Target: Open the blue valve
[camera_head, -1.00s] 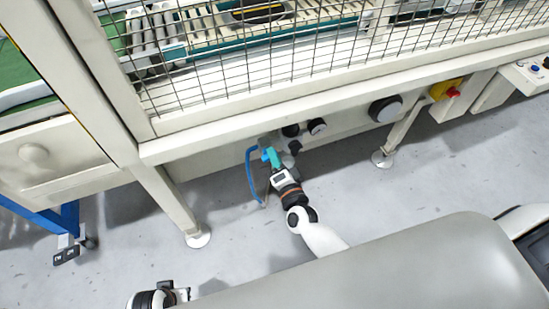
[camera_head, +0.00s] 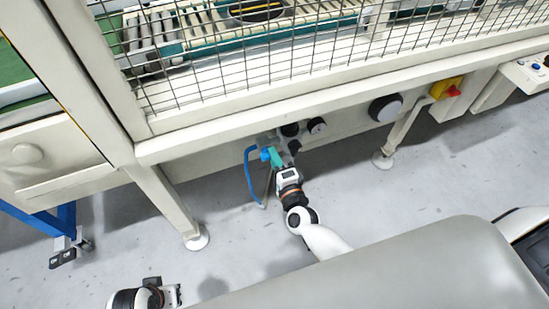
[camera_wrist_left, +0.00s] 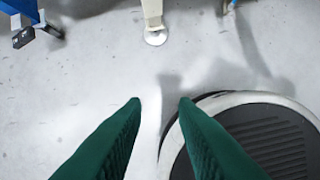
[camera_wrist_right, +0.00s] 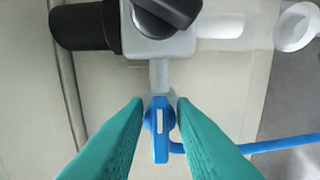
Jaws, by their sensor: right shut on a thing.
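The blue valve (camera_wrist_right: 159,120) shows in the right wrist view below a grey fitting, its flat blue handle pointing down the picture with a white mark on it. My right gripper (camera_wrist_right: 160,112) has its green fingertips on either side of the blue valve and is shut on it. In the head view the blue valve (camera_head: 266,154) is a small blue patch under the machine frame, with my right gripper (camera_head: 276,157) at it. My left gripper (camera_wrist_left: 160,101) is open and empty above the floor. In the head view the left gripper (camera_head: 172,294) is at the bottom left.
A blue hose (camera_head: 248,175) hangs from the valve. A black knob (camera_wrist_right: 168,12) and a grey fitting (camera_wrist_right: 158,45) sit just above it. A machine leg (camera_head: 174,205) stands left. The floor between is clear.

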